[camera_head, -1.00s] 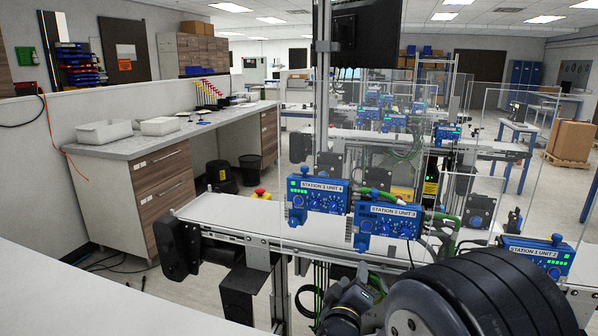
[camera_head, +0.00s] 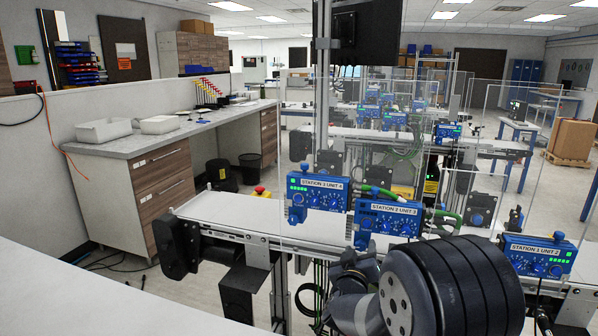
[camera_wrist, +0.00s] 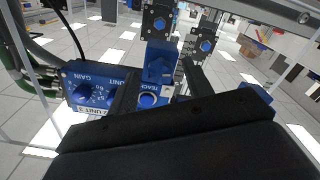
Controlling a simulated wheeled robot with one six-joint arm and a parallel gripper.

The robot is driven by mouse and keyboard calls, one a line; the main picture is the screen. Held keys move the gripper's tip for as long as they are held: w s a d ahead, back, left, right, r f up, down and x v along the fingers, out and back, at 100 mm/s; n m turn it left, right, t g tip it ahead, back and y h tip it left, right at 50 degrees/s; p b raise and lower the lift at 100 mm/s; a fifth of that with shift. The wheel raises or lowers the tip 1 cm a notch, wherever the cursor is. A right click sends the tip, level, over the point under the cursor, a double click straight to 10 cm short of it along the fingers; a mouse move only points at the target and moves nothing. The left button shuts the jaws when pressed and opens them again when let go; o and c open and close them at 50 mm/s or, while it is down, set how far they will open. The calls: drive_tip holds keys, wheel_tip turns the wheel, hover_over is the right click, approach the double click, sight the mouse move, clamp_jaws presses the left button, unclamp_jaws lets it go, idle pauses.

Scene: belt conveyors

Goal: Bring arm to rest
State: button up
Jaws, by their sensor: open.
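My arm (camera_head: 455,290) shows at the lower right in the head view, a thick black ribbed link with a grey joint, in front of the conveyor's near side. My gripper is hidden there. In the wrist view, the black body of my gripper (camera_wrist: 158,70) fills the bottom, with two dark fingers standing apart and nothing seen held between them. Beyond the fingers are a blue part and a round button marked TEACH (camera_wrist: 148,100). A blue control unit (camera_wrist: 88,90) appears upside down to the left.
The white conveyor (camera_head: 240,215) runs across the middle behind my arm. Blue units labelled Station 3 Unit 4 (camera_head: 317,196), Station 2 Unit 3 (camera_head: 387,221) and Station 1 Unit 2 (camera_head: 538,256) line it, with clear panels behind. A white surface (camera_head: 90,300) lies at lower left.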

drive_tip(key=m+b, duration=0.2)
drive_tip(key=m, duration=0.2)
drive_tip(key=shift+f+m, duration=0.15)
drive_tip(key=shift+m, duration=0.15)
drive_tip(key=m+b, duration=0.2)
drive_tip(key=m, duration=0.1)
drive_tip(key=shift+m, duration=0.4)
drive_tip(key=m+b, duration=0.3)
drive_tip(key=m, duration=0.3)
drive_tip(key=shift+b, duration=0.3)
drive_tip(key=shift+s+a, duration=0.15)
drive_tip(key=shift+s, duration=0.1)
drive_tip(key=shift+s+a, duration=0.15)
drive_tip(key=shift+s, duration=0.35)
drive_tip(key=shift+r, duration=0.25)
